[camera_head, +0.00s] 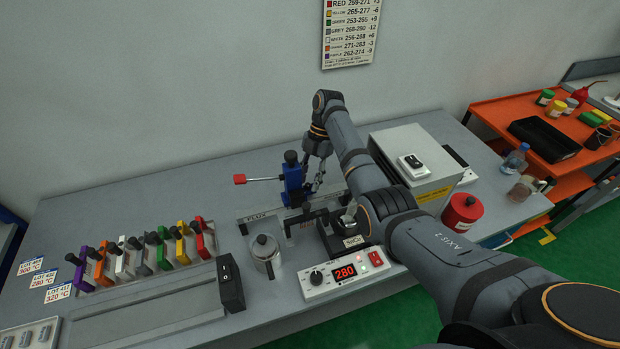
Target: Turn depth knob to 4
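A blue upright device (293,186) with a black knob (291,157) on top and a red-tipped lever (239,179) stands at the middle of the bench. No knob with a readable depth scale shows, so I cannot tell which one is the depth knob or its setting. My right gripper (316,184) points down just to the right of the blue device, close beside it. Its fingers are small and partly merge with the device, so I cannot tell whether they are open or touch it. My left gripper is out of view.
A controller reading 280 (345,275), a metal pot (266,252) and a black holder (340,232) stand in front. Coloured clamps (150,250) line the left. A grey box (417,160) and red canister (462,212) stand right. A chart (350,35) hangs behind.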

